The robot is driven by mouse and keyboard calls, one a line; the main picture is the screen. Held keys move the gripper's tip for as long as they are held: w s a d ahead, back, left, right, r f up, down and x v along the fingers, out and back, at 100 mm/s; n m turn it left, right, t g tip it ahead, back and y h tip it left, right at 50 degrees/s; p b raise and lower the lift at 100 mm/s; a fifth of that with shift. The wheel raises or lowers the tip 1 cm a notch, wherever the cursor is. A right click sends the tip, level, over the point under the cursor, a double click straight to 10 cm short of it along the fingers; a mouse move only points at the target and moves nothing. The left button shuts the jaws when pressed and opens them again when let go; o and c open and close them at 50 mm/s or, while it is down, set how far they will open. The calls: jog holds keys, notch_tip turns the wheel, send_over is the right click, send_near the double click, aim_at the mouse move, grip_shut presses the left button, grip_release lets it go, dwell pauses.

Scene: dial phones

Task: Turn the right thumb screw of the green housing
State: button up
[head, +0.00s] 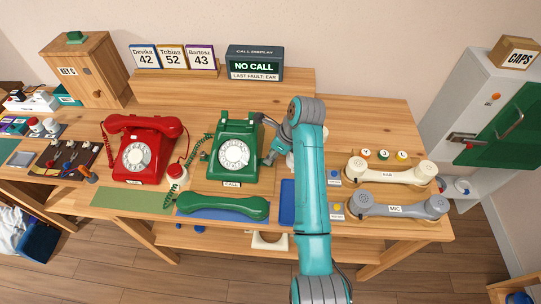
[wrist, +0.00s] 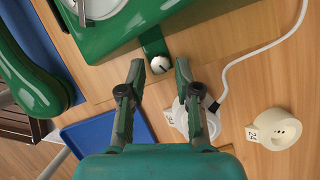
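The green phone housing (head: 237,118) stands upright on the bench in the head view, its white dial facing forward. In the wrist view the housing (wrist: 115,38) fills the upper middle. The right thumb screw (wrist: 160,64), a small pale knob, sits at the end of a green tab on its side. My gripper (wrist: 160,70) is open, one finger on each side of the screw; I cannot tell whether either finger touches it. In the head view my gripper (head: 269,157) is at the housing's right side, and the screw cannot be made out there.
The green handset (head: 222,206) lies in front of the housing. A blue tray (head: 287,203) is near my arm. The wrist view shows a white corded piece (wrist: 184,116) and a cream round part (wrist: 274,129). A red phone (head: 143,150) stands left; cream (head: 390,170) and grey (head: 398,205) handsets lie right.

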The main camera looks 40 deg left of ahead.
jog(key=shift+x, duration=0.9)
grip_shut()
jog(key=shift+r+n, duration=0.1)
jog(key=shift+n, duration=0.3)
jog(key=n, duration=0.1)
jog(key=n+g, duration=0.1)
jog(key=n, duration=0.1)
jog(key=shift+w+n+g+h, duration=0.15)
jog(key=shift+n+g+h, duration=0.15)
jog(key=shift+a+n+g+h, duration=0.1)
jog(key=shift+n+g+h, duration=0.2)
jog(key=shift+n, duration=0.85)
jog(key=shift+n+g+h, duration=0.2)
jog(key=shift+n+h, duration=0.2)
jog(key=shift+n, duration=0.75)
